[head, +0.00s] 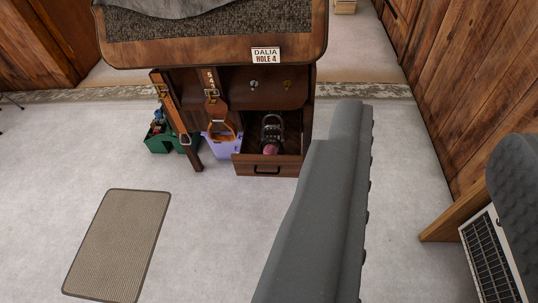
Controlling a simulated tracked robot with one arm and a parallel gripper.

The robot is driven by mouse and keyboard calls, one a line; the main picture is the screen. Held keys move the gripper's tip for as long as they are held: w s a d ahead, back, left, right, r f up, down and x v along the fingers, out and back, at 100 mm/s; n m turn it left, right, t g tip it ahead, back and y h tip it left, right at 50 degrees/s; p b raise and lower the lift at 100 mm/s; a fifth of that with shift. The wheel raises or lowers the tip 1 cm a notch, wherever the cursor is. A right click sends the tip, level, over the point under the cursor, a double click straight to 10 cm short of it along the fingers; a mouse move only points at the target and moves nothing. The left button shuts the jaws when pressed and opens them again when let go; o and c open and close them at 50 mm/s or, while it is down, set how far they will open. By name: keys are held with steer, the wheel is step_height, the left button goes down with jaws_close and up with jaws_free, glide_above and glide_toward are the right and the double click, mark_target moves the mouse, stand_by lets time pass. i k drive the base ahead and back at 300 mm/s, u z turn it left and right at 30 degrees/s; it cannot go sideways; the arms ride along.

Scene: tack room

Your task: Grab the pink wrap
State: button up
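A small pink roll, which looks like the pink wrap (270,149), lies in the open drawer (264,169) low on the wooden stand, near the drawer's front. A black item (272,128) with a rounded frame sits right behind it; whether the two touch cannot be told. I cannot make out my gripper in this view, so its place relative to the wrap is not shown.
A long grey form (320,215) fills the lower middle and ends just right of the drawer. A strap with a stirrup (221,131) hangs at the stand's front. A lilac bin (221,146) and green tote (158,143) stand left. A mat (118,245) lies on open floor.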

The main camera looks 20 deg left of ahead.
mark_target(270, 149)
steer(key=z, duration=0.1)
steer(key=i, duration=1)
steer(key=u, duration=0.1)
